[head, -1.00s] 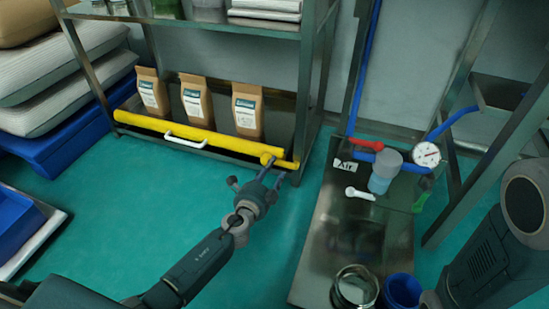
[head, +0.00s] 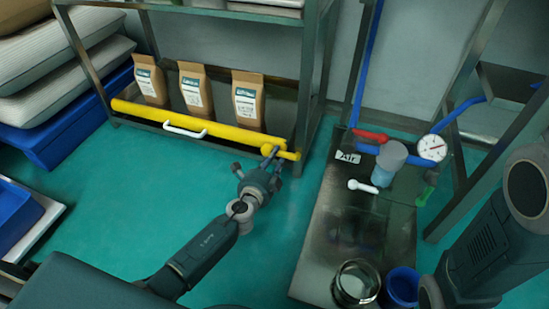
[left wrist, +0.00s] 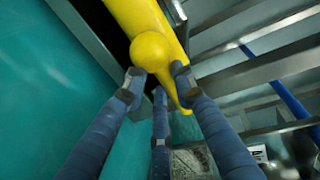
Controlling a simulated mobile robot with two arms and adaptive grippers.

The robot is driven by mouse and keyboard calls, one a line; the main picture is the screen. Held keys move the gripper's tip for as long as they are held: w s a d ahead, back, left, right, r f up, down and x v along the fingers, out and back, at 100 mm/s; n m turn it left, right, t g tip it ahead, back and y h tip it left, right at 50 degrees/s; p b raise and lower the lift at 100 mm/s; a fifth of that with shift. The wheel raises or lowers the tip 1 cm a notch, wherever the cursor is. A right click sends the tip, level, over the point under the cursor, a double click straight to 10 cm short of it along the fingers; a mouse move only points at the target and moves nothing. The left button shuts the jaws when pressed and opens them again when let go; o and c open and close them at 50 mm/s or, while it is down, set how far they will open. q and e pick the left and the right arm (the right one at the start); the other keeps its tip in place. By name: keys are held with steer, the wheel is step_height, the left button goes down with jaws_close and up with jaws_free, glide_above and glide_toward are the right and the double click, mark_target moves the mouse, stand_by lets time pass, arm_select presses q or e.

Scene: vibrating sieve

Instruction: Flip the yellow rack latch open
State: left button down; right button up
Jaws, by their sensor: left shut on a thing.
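The yellow rack latch (head: 267,149) sits at the right end of the yellow bar (head: 200,128) along the front of the rack's bottom shelf. In the left wrist view the latch (left wrist: 151,50) shows a rounded knob and a thin tapering lever. My left gripper (head: 272,158) reaches it from the front, its fingers at the latch. In the left wrist view the three blue-grey fingers of the left gripper (left wrist: 158,86) are closed around the lever, just below the knob. My right arm shows at the right edge, but its gripper is out of view.
The rack's right post (head: 305,90) is close to the latch. The green floor in front is clear.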

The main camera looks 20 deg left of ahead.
arm_select(q)
steer(key=shift+r, duration=0.1)
steer(key=r+m+p, duration=0.1)
steer(key=m, duration=0.1)
steer(key=r+m+y+p, duration=0.1)
steer(key=r+m+p, duration=0.1)
steer(key=shift+d, duration=0.35)
steer(key=d+r+m, duration=0.1)
steer(key=d+m, duration=0.1)
steer(key=m, duration=0.2)
steer(key=d+r+m+t+y+p, duration=0.1)
steer(key=d+m, duration=0.1)
steer(key=m, duration=0.2)
steer(key=d+r+m+t+y+p, duration=0.1)
steer(key=d+m, duration=0.1)
steer(key=m, duration=0.2)
steer(key=shift+d+r+m, duration=0.2)
steer(key=shift+r+m, duration=0.1)
steer(key=shift+r, duration=0.05)
steer(key=shift+d+m, duration=0.35)
steer(key=shift+m, duration=0.25)
steer(key=shift+s, duration=0.1)
steer(key=c, duration=1.4)
jaws_free()
steer(key=shift+d, duration=0.1)
